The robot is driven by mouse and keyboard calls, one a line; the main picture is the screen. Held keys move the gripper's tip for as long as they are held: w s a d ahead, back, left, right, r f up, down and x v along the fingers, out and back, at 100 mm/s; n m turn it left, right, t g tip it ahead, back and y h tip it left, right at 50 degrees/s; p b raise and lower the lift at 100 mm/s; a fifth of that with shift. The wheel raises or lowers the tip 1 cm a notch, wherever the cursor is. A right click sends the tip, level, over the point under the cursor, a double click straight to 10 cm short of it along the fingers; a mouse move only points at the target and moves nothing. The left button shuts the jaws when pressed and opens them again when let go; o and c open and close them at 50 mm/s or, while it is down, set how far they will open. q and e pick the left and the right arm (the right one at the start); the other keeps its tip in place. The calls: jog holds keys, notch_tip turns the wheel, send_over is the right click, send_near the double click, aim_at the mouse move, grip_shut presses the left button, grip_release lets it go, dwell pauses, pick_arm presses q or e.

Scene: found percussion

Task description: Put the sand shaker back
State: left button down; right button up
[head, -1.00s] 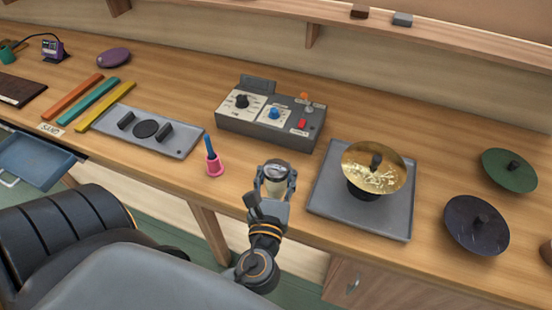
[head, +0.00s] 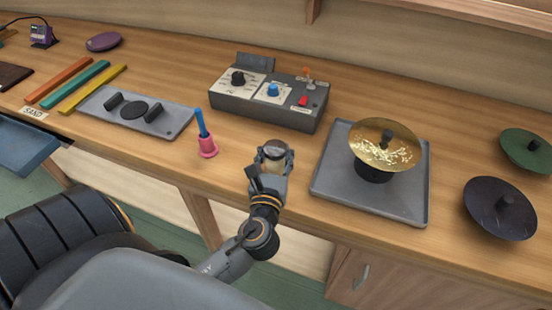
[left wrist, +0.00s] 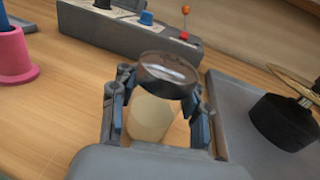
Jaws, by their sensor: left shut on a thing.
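A small clear jar with a dark-rimmed lid and pale sand-coloured contents, which looks like the sand shaker (head: 273,152), is between the fingers of my left gripper (head: 271,163). In the left wrist view the jar (left wrist: 152,118) stands about upright between the two fingers, its round top (left wrist: 167,72) facing the camera. The left gripper is shut on it, at the bench's front edge, between the pink cup and the grey tray. I cannot tell whether the jar touches the bench. A label reading SAND (head: 34,112) is on the bench's front left edge. My right gripper is not in view.
A pink cup with a blue stick (head: 207,147) stands left of the jar. A grey control box (head: 262,108) is behind it. A grey tray (head: 330,181) with a gold dish (head: 365,143) is right. A flat grey plate (head: 173,127) and coloured bars (head: 80,82) lie left.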

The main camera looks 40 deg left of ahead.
pick_arm(q)
jog(key=shift+f, duration=0.1)
jog(key=c, duration=0.7)
grip_release()
jog(key=shift+o, duration=0.2)
jog(key=shift+s, duration=0.1)
jog(key=b+v, duration=0.2)
jog(key=v, duration=1)
jog(key=shift+b, duration=0.3)
